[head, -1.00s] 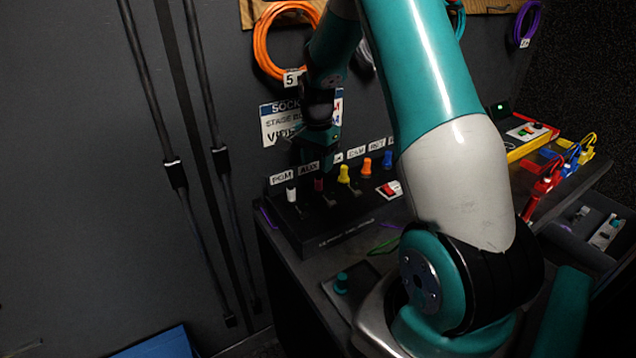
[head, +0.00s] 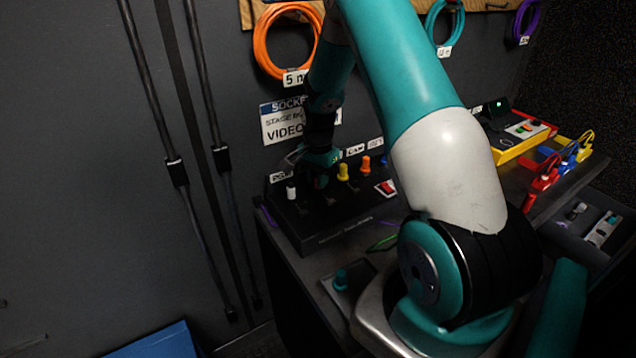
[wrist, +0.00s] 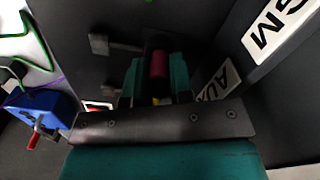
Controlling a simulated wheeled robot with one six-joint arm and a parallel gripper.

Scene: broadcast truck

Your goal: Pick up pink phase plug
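The pink phase plug (wrist: 158,65) shows in the wrist view as a dark pink-red cylinder between the two teal fingers of my gripper (wrist: 155,78). The fingers stand on either side of it and look open, with a narrow dark gap beside the plug. In the head view my gripper (head: 320,178) is down at the black panel box (head: 335,222), at the place between the white plug (head: 291,191) and the yellow plug (head: 343,172). There it hides the pink plug. An AUX label (wrist: 218,84) is beside the fingers in the wrist view.
An orange plug (head: 366,163) and a red rocker switch (head: 385,188) are right of the yellow plug. The wall with a VIDEO sign (head: 284,122) and an orange cable coil (head: 262,45) is close behind.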

